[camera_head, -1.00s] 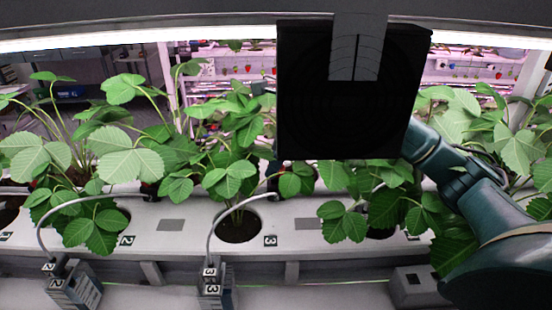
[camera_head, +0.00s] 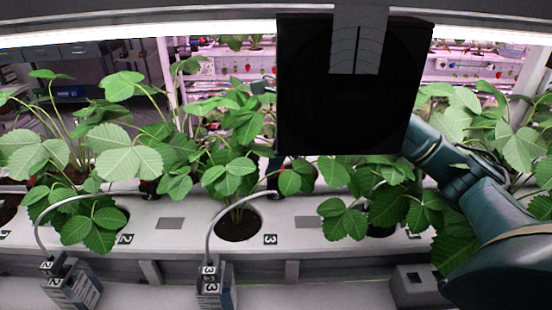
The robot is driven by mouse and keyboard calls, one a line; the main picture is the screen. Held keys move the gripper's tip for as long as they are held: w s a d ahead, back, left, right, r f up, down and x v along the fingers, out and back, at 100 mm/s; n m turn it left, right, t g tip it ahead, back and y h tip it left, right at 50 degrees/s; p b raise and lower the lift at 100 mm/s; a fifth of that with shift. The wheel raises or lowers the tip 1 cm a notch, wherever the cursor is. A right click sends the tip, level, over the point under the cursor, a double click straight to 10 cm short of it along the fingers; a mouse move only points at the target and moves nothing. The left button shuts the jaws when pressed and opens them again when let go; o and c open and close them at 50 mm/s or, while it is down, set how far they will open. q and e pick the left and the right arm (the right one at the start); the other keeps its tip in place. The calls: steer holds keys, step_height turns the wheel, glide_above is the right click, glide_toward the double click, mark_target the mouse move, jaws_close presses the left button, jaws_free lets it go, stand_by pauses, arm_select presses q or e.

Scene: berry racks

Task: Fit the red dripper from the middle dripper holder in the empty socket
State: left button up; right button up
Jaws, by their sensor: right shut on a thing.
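My right arm (camera_head: 430,152) comes in from the right and runs up behind a large dark panel (camera_head: 350,110). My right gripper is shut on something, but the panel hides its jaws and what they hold. I cannot make out a red dripper. A grey dripper holder (camera_head: 215,288) marked 3 stands front centre, with a grey tube (camera_head: 222,205) curving up toward the planting hole (camera_head: 238,226). A holder (camera_head: 70,285) marked 2 stands at left with its own tube. A grey box (camera_head: 415,285) with a dark square opening stands at right. My left gripper is not in view.
Leafy berry plants (camera_head: 125,150) grow along the white trough (camera_head: 185,240) and crowd the space above it. A bright lamp bar (camera_head: 130,35) crosses the top. The shelf strip between the holder marked 3 and the right box is clear.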

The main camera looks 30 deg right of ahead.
steer(key=shift+f+b, duration=0.55)
steer(key=shift+f, duration=0.05)
stand_by(0.7)
steer(key=shift+f, duration=0.1)
steer(key=o, duration=1.4)
